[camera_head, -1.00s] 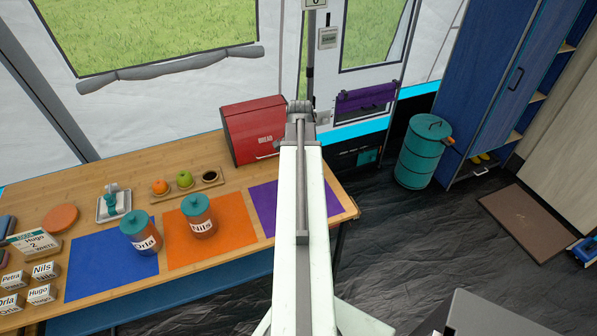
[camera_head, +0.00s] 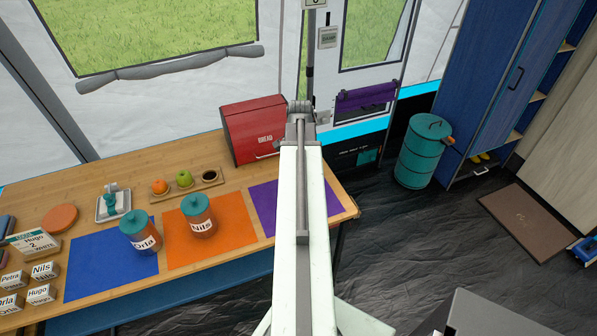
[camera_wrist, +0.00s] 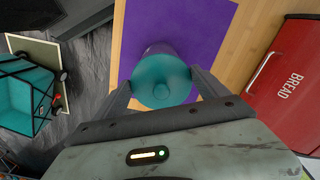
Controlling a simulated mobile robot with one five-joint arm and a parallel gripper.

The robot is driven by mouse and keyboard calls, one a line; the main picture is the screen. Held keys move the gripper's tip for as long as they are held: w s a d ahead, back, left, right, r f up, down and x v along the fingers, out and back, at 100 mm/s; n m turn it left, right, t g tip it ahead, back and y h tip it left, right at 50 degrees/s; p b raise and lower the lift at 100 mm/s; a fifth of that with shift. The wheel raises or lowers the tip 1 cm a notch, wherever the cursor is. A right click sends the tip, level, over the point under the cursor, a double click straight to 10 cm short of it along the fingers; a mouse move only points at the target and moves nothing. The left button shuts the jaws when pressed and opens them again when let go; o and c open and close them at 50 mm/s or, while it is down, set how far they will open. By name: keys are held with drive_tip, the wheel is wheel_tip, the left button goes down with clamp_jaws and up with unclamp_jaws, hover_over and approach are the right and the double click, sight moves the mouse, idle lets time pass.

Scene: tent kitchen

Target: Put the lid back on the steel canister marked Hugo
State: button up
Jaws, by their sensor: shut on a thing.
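In the wrist view my gripper (camera_wrist: 162,78) is shut on a round teal lid (camera_wrist: 165,86) with a small knob, one finger on each side. The lid is over the purple mat (camera_wrist: 203,22). A dull purplish-grey rounded shape (camera_wrist: 158,48) shows just past the lid's far edge, perhaps the steel canister. No Hugo marking is visible on it, and I cannot tell whether the lid touches it. In the head view my arm hides the gripper and lid; part of the purple mat (camera_head: 262,208) shows.
Lidded copper canisters marked Orla (camera_head: 142,236) and Nils (camera_head: 200,220) stand on the blue (camera_head: 85,275) and orange (camera_head: 240,233) mats. A red bread box (camera_head: 250,135) is behind the purple mat. Several name blocks (camera_head: 42,270) and a Hugo sign (camera_head: 35,243) are at left.

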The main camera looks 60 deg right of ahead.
idle(0.4)
drive_tip(key=o, duration=1.2)
wheel_tip(320, 180, up, 7)
drive_tip(key=p, duration=0.7)
drive_tip(key=shift+r, duration=0.1)
clamp_jaws()
idle(0.5)
drive_tip(key=shift+f, duration=0.2)
drive_tip(key=shift+f+b, duration=2.15)
drive_tip(key=shift+b, duration=0.15)
